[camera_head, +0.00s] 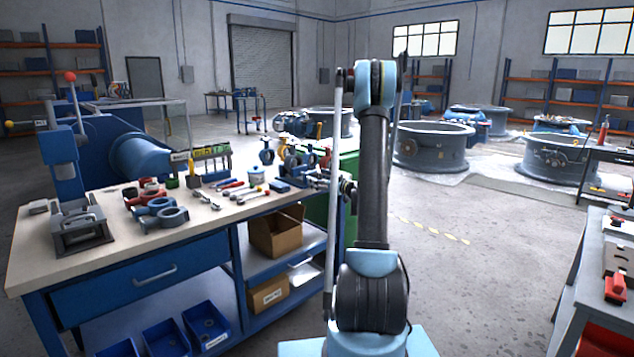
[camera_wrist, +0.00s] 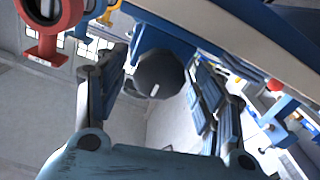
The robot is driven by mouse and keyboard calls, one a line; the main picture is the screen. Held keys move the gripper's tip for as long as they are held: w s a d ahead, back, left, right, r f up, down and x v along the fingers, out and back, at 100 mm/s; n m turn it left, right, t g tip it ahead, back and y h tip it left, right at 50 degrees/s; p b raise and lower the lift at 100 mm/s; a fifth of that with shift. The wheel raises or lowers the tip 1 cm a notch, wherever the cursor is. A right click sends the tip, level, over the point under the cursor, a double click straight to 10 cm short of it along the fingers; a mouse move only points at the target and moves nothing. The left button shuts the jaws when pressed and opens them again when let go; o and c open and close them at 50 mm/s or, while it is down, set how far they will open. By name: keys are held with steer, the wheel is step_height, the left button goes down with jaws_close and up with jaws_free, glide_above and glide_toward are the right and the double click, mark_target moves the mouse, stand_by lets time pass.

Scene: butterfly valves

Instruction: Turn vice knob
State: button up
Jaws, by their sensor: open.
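In the wrist view, a dark round knob (camera_wrist: 158,72) sits on a blue body (camera_wrist: 150,33), which I take to be the vice. A small pale mark shows on its face. My gripper (camera_wrist: 158,88) is open, with one blue-grey finger on each side of the knob in the picture. I cannot tell how deep the knob sits between them, and no contact is clear. In the head view, small blue and dark parts (camera_head: 318,177) stand at the bench's right end, beside my arm. The gripper cannot be made out clearly there.
The workbench (camera_head: 30,262) holds several tools, rings and a grey clamp-like block (camera_head: 82,228). A green cabinet (camera_head: 348,165) stands behind its right end. In the wrist view, a red ring part (camera_wrist: 45,40) is upper left and a red-tipped lever (camera_wrist: 274,86) right.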

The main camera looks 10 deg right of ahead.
steer(key=shift+w+a, duration=0.15)
steer(key=shift+w, duration=0.1)
steer(key=c, duration=1)
steer(key=shift+a, duration=0.1)
steer(key=shift+c, duration=0.2)
